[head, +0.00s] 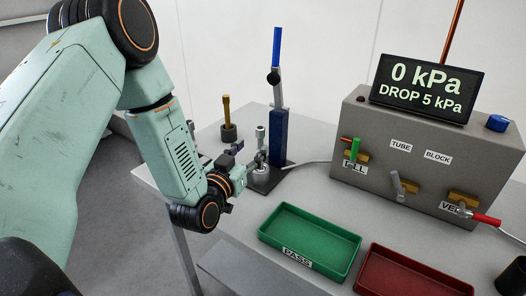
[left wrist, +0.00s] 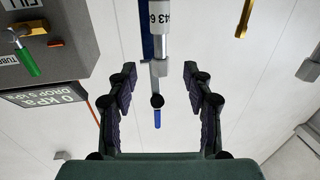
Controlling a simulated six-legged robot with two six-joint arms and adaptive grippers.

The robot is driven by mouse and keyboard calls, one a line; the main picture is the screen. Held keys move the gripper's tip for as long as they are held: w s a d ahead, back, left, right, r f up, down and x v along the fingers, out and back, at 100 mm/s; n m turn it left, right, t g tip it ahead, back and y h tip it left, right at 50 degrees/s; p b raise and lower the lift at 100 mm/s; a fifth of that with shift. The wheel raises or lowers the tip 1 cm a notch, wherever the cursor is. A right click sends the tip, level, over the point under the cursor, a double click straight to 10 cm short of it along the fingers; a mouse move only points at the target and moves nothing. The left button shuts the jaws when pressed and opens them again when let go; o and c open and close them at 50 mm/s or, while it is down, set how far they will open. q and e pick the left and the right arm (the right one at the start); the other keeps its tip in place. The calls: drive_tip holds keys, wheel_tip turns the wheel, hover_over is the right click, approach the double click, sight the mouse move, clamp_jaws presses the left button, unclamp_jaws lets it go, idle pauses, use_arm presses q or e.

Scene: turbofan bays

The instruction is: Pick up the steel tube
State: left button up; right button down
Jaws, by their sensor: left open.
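The steel tube (head: 260,136) stands upright at the blue clamp stand on the bench; its lower part is hidden by my gripper in the head view. In the left wrist view the tube (left wrist: 160,42) is light grey with a printed label partly reading "43 6", and the picture is upside down. My left gripper (head: 248,154) is open, beside the tube in the head view. In the left wrist view its fingers (left wrist: 156,78) stand apart on either side of the tube's end, with gaps on both sides. My right gripper is not in view.
A blue post (head: 278,138) with a blue-handled lever (head: 277,48) rises right behind the tube. A brass piece (head: 226,107) stands on a dark base to the left. A grey test box (head: 365,185), a green PASS tray (head: 272,236) and a red tray (head: 364,283) are to the right.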

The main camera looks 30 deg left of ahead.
sight(258, 135)
use_arm(q)
drive_tip(key=shift+w+a+r, duration=0.1)
drive_tip(key=shift+w+a, duration=0.05)
drive_tip(key=shift+w, duration=0.2)
drive_tip(key=shift+w+d+r, duration=0.2)
drive_tip(key=shift+w+r, duration=0.15)
drive_tip(key=shift+r, duration=0.1)
drive_tip(key=w, duration=0.5)
drive_tip(key=shift+w+a, duration=0.15)
drive_tip(key=shift+a, duration=0.2)
drive_tip(key=shift+s+d+r, duration=0.25)
drive_tip(key=shift+s+r, duration=0.05)
drive_tip(key=shift+r, duration=0.05)
drive_tip(key=shift+w+a+f, duration=0.2)
drive_tip(key=shift+w+f, duration=0.1)
drive_tip(key=shift+w, duration=0.05)
drive_tip(key=c, duration=0.6)
drive_tip(key=shift+s+d+r, duration=0.15)
drive_tip(key=shift+s+r, duration=0.05)
drive_tip(key=shift+s, duration=0.05)
clamp_jaws()
drive_tip(key=shift+w, duration=0.1)
drive_tip(key=shift+w+f, duration=0.1)
